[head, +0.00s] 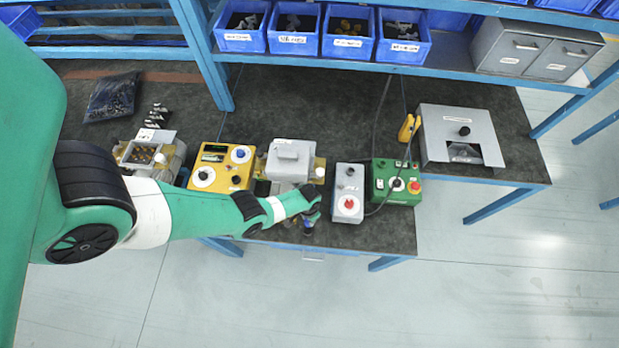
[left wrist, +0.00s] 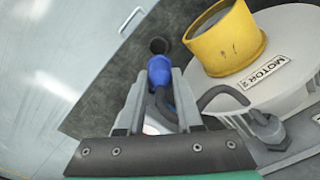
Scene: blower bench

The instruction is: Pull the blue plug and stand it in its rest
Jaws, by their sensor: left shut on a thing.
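The blue plug (left wrist: 159,70) is between the fingers of my left gripper (left wrist: 158,80) in the left wrist view. The gripper is shut on it. A black round piece (left wrist: 158,46) shows just beyond the plug; I cannot tell whether it is part of the plug or a separate thing. A dark cable runs by the plug between the fingers. In the head view my left gripper (head: 309,217) is at the bench's front edge, left of the grey box with the red knob (head: 348,203). The plug's rest cannot be made out. My right gripper is not in view.
The motor housing (left wrist: 294,50) with a yellow collar (left wrist: 226,42) is close right of the gripper. A grey-lidded unit (head: 289,158), a yellow box (head: 219,167) and a green box (head: 397,182) stand along the bench. Open floor lies in front.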

